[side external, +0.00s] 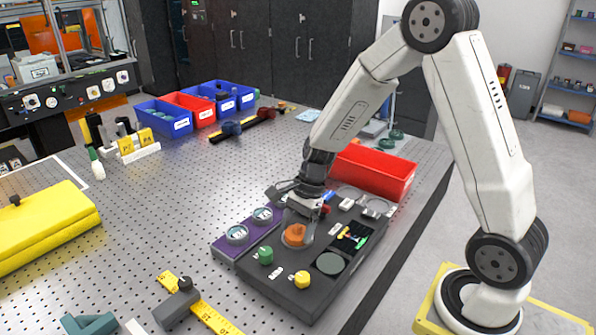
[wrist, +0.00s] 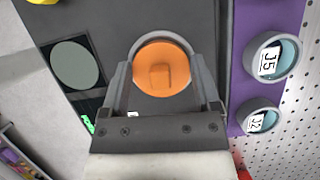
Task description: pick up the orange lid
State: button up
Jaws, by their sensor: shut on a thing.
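The orange lid (wrist: 161,68) is round with a raised grip bar across its middle. In the wrist view it sits between the two fingers of my gripper (wrist: 162,75), which is shut on it. In the side view the orange lid (side external: 295,235) shows at the dark grey panel, below my gripper (side external: 305,215). I cannot tell whether the lid is touching the panel or slightly raised. What lies beneath the lid is hidden.
A green knob (side external: 266,256) and a yellow knob (side external: 302,280) stand on the panel (side external: 285,295) near the lid. A purple strip (side external: 228,250) with round labelled holders lies left of it. A red bin (side external: 375,172) stands behind.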

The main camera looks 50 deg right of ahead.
jog(key=shift+r, duration=0.2)
jog(key=shift+r, duration=0.8)
jog(key=s+r, duration=1.1)
jog(key=s, duration=0.3)
jog(key=shift+a, duration=0.15)
